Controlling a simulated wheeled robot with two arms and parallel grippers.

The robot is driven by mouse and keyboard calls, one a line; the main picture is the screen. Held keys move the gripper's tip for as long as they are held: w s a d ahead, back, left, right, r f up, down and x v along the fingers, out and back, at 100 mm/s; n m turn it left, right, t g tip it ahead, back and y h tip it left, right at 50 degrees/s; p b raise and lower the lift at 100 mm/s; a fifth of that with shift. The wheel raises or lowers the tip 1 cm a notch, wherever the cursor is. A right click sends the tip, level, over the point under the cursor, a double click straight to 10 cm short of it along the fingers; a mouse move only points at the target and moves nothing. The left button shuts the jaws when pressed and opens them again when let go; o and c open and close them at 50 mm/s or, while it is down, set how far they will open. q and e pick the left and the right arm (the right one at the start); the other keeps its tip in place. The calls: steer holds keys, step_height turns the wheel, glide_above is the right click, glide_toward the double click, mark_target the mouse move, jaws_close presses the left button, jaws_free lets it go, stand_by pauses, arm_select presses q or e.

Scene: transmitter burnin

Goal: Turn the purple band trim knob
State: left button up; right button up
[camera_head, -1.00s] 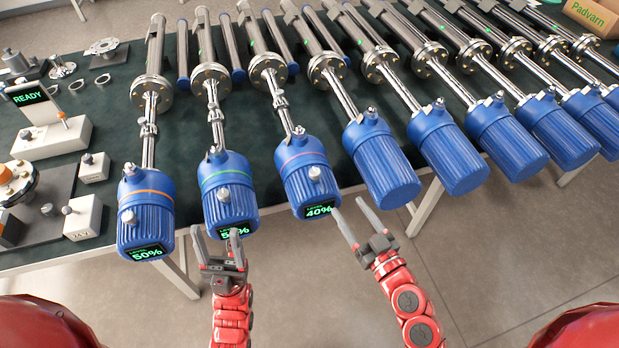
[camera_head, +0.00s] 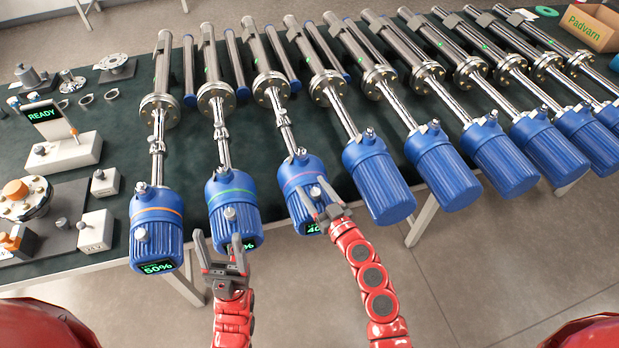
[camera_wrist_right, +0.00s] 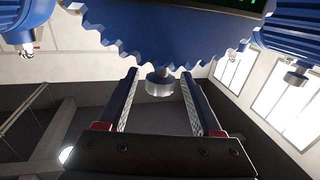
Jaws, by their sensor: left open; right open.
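The purple band transmitter (camera_head: 301,172) is a ribbed blue housing, third from the left, with a pinkish-purple band. Its small metal trim knob (camera_head: 316,191) sits on the housing's face. The display below it is partly hidden by my right gripper; a "40" shows. My right gripper (camera_head: 313,186) is open at this knob. In the right wrist view the knob (camera_wrist_right: 159,84) lies between the two open fingers, with gaps to both sides. My left gripper (camera_head: 219,241) is open and empty just in front of the green band transmitter (camera_head: 230,190), covering part of its display.
The orange band transmitter (camera_head: 155,222) at the left reads 50%. Several more blue housings stand close together to the right. A READY unit (camera_head: 70,150) and small blocks are on the dark table (camera_head: 110,135). A cardboard box (camera_head: 592,27) is at the far right.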

steer(key=shift+x, duration=1.15)
jaws_close()
